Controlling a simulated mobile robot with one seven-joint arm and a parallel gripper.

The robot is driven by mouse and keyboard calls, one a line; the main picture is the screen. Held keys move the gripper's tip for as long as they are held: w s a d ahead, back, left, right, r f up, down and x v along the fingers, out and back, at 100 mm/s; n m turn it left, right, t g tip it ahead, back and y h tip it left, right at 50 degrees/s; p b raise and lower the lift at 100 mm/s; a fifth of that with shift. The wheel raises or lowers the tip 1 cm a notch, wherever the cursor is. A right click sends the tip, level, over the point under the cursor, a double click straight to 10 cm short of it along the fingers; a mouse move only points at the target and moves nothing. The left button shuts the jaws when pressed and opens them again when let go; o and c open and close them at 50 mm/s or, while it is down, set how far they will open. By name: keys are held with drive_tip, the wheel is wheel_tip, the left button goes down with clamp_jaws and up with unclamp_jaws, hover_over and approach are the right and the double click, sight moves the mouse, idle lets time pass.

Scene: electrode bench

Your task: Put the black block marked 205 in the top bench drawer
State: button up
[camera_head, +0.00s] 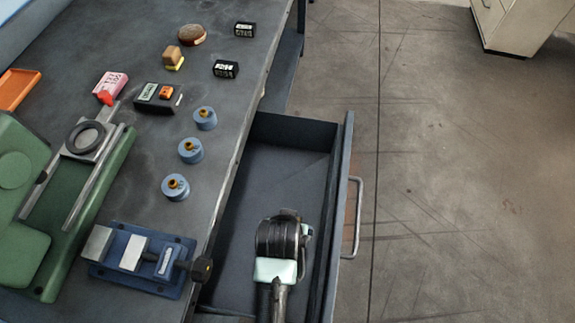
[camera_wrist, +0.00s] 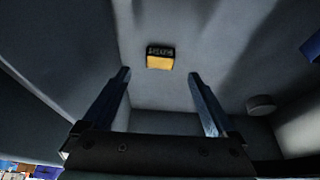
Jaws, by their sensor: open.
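The top bench drawer (camera_head: 275,165) is pulled open, and my arm reaches down into it in the head view. My gripper (camera_wrist: 160,75) is open and empty in the wrist view, its two fingers apart. A small black block with a yellow face (camera_wrist: 160,60) lies on the drawer floor beyond the fingertips, apart from them; its white marking is too blurred to read. My arm hides it in the head view. Two black blocks with white labels, a far one (camera_head: 244,29) and a nearer one (camera_head: 225,70), sit on the bench; I cannot read their numbers surely.
The bench (camera_head: 130,205) holds several blue knobbed weights (camera_head: 190,150), a blue vise (camera_head: 140,260) and a green machine (camera_head: 25,165). A small round grey thing (camera_wrist: 261,105) shows in the wrist view. The drawer front (camera_head: 341,200) stands over open floor.

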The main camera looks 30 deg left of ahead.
drive_tip(key=p+v, duration=0.1)
drive_tip(key=v, duration=0.4)
drive_tip(key=shift+r, duration=0.15)
drive_tip(key=w+r+m+t+y, duration=0.1)
drive_tip(key=w+r+t, duration=0.4)
drive_tip(key=r, duration=0.6)
drive_tip(key=w+d+r+t, duration=0.1)
drive_tip(key=w+r+t, duration=0.1)
drive_tip(key=w+r, duration=0.6)
drive_tip(key=w+r+m+t+y, duration=0.1)
drive_tip(key=w+r+t, duration=0.3)
drive_tip(key=r, duration=0.9)
drive_tip(key=s+d+r+t+h, duration=0.1)
drive_tip(key=d+r+t, duration=0.2)
drive_tip(key=r, duration=0.7)
drive_tip(key=s+d+r+t, duration=0.1)
drive_tip(key=d+r+t, duration=0.25)
drive_tip(key=r, duration=0.75)
drive_tip(key=s+d+r+t+h, duration=0.1)
drive_tip(key=s+r+t, duration=0.1)
drive_tip(key=s+r, duration=0.2)
drive_tip(key=s+d+r+m+t+h, duration=0.1)
drive_tip(key=s+r, duration=0.4)
drive_tip(key=r, duration=0.5)
drive_tip(key=shift+s+d+t, duration=0.15)
drive_tip(key=shift+d+t, duration=0.55)
drive_tip(key=shift+t, duration=0.55)
drive_tip(key=shift+r, duration=0.1)
